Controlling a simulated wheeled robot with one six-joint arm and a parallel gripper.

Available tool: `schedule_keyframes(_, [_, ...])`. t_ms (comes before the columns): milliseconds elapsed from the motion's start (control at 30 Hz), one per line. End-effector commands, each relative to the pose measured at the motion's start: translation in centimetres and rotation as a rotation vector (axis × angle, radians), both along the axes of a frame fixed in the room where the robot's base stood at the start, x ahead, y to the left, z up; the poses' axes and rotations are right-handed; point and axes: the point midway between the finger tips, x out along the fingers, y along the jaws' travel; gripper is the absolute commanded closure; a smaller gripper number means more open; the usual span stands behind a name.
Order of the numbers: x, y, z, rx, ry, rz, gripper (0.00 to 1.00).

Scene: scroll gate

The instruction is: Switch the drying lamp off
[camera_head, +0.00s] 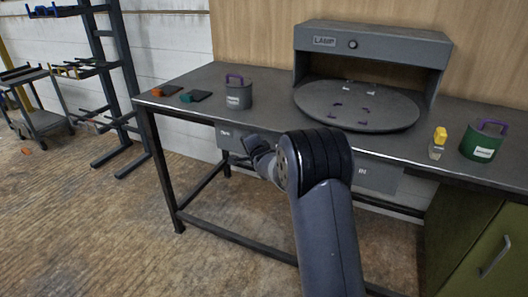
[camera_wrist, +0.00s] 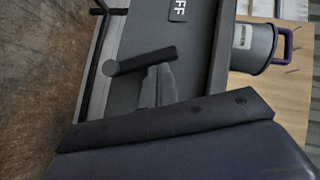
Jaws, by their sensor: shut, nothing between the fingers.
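The lamp (camera_head: 372,48) is a grey hood over a round turntable on the bench, marked LAMP, with a small round knob (camera_head: 352,44) on its front. I cannot tell whether it is lit. A grey panel (camera_head: 378,178) hangs under the bench's front edge. In the head view my gripper (camera_head: 258,152) is before the panel's left part.
The turntable (camera_head: 355,106) carries several small purple and white pieces. A grey pot (camera_head: 238,94) with a purple handle, a green pot (camera_head: 483,140) and a yellow-topped bottle (camera_head: 438,143) stand on the bench. A rack (camera_head: 103,70) is at the left. Floor in front is open.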

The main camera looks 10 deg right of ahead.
Motion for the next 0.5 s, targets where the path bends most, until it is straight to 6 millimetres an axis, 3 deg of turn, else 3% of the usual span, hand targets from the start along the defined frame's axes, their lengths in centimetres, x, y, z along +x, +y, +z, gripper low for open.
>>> schedule_keyframes(500, [0.75, 1.06, -0.09, 0.004, -0.001, -0.001, 1.00])
